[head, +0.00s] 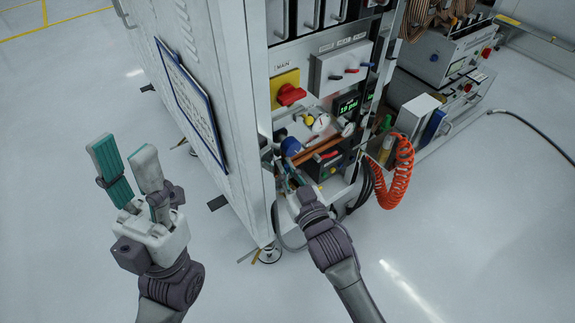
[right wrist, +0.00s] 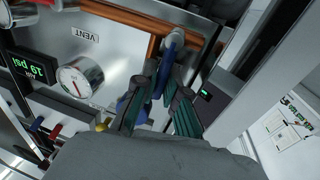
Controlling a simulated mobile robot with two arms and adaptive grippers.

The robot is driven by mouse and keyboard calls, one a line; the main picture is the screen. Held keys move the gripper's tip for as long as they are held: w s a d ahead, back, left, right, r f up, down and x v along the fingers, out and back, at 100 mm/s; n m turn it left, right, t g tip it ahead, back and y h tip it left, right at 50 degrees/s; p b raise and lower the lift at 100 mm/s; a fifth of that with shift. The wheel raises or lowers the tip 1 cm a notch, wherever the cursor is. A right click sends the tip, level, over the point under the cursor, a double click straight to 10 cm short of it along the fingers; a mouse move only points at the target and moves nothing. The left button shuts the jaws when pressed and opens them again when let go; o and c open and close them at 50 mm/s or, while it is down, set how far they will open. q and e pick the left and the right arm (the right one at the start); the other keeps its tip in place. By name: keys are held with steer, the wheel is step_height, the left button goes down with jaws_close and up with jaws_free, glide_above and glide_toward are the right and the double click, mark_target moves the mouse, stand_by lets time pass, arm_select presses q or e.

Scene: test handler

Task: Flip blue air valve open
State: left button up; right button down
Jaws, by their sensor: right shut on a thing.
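The blue air valve handle (right wrist: 171,50) shows in the right wrist view as a narrow blue lever below a copper pipe. My right gripper (right wrist: 160,100) is around it, with one green-padded finger on each side, shut on the lever. In the head view my right gripper (head: 287,182) reaches into the lower part of the cabinet's open side, where the lever is mostly hidden by the hand. My left gripper (head: 124,150) is open and empty, in front of the cabinet's left panel, touching nothing.
A round gauge (right wrist: 75,80) and a digital display (right wrist: 30,66) sit near the valve. A red knob on a yellow plate (head: 285,90) is above. A coiled orange hose (head: 398,180) hangs at the right. The floor around the cabinet is mostly clear.

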steer(key=c, duration=1.2)
jaws_free()
